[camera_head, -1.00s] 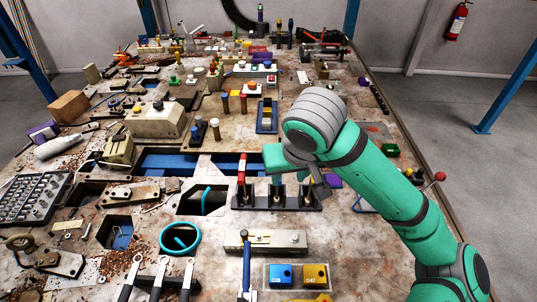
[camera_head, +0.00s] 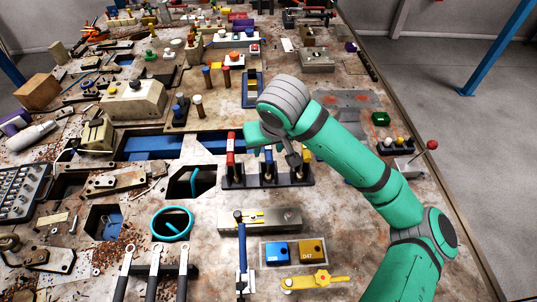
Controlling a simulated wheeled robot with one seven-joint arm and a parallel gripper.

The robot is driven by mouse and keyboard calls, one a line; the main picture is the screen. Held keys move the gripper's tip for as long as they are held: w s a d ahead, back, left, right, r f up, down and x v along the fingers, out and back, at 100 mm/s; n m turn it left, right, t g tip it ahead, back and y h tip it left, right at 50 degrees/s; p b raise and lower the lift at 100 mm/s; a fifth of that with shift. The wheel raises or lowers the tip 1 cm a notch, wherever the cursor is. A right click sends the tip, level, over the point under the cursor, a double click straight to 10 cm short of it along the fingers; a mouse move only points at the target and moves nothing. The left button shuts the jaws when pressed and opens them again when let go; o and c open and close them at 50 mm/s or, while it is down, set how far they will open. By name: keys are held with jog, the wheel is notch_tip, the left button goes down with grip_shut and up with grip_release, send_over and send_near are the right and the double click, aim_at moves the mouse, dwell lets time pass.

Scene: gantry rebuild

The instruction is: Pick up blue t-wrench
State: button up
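A dark rack (camera_head: 240,182) in the middle of the bench holds upright tools with red, blue and yellow parts. The blue one, which looks like the blue t-wrench (camera_head: 268,160), stands in the middle slot, with its top partly hidden by my arm. The red tool (camera_head: 230,150) stands to its left and the yellow-marked one (camera_head: 306,158) to its right. My gripper (camera_head: 292,157) hangs at the rack, just right of the blue tool. It is small and partly hidden by my wrist, so its finger opening and any contact are unclear.
A blue-handled lever (camera_head: 241,250) stands in front of the rack, beside a metal block (camera_head: 285,218) and blue and yellow blocks (camera_head: 277,252). A red-knobbed lever (camera_head: 431,146) is at the right.

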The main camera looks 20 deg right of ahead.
jog(key=shift+x, duration=1.45)
jog(key=shift+w, duration=0.15)
grip_shut()
